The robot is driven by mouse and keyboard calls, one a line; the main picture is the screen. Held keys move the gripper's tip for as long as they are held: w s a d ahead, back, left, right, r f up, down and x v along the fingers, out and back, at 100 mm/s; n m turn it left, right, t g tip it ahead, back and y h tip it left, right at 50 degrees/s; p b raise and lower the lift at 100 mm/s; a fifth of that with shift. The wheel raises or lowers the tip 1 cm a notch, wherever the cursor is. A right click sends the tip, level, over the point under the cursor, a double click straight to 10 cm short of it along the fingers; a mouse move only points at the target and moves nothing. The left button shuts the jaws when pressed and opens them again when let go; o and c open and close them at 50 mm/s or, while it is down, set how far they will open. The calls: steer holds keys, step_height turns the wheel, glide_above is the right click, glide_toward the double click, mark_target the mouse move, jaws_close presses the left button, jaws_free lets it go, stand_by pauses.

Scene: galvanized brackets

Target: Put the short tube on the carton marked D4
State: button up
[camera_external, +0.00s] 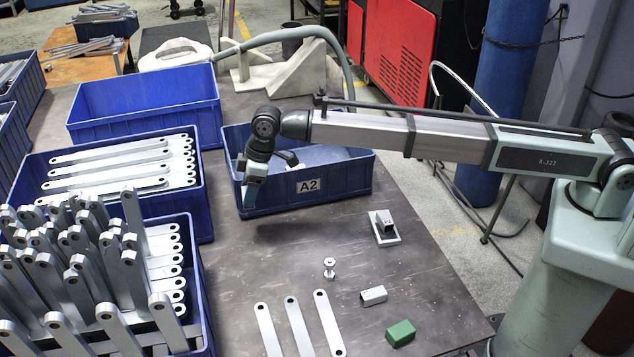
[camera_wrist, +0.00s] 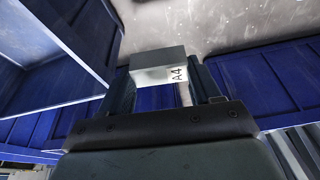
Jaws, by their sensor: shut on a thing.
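My gripper (camera_external: 252,188) hangs over the near left part of the blue bin marked A2 (camera_external: 345,192). In the wrist view my gripper (camera_wrist: 163,88) is shut on a pale grey block (camera_wrist: 158,60) with a mark that reads like A4. A short square metal tube (camera_external: 373,296) lies on the table at the lower right, its dark open end facing left. I cannot read D4 on anything.
A green block (camera_external: 400,333) and a spool-like metal piece (camera_external: 329,268) stand near the tube. Several flat brackets (camera_external: 297,325) lie at the front. Blue bins of brackets (camera_external: 190,205) line the left; an empty-looking blue bin (camera_external: 145,105) is behind. Bare table lies mid-front.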

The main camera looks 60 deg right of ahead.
step_height(320, 180, up, 8)
steer(key=shift+r, duration=0.25)
steer(key=w+d+m+h, duration=0.1)
steer(key=w+d+m, duration=0.25)
steer(key=d, duration=1.55)
steer(key=w+d+m, duration=0.2)
steer(key=w+d, duration=0.3)
steer(key=d, duration=1.4)
steer(key=s+d+m+h, duration=0.1)
steer(key=s+d+m, duration=0.2)
steer(key=d, duration=1.8)
steer(key=shift+n+t, duration=0.25)
steer(key=shift+t, duration=0.15)
steer(key=shift+f, duration=7.5)
steer(key=shift+f, duration=0.1)
steer(key=o, duration=1.1)
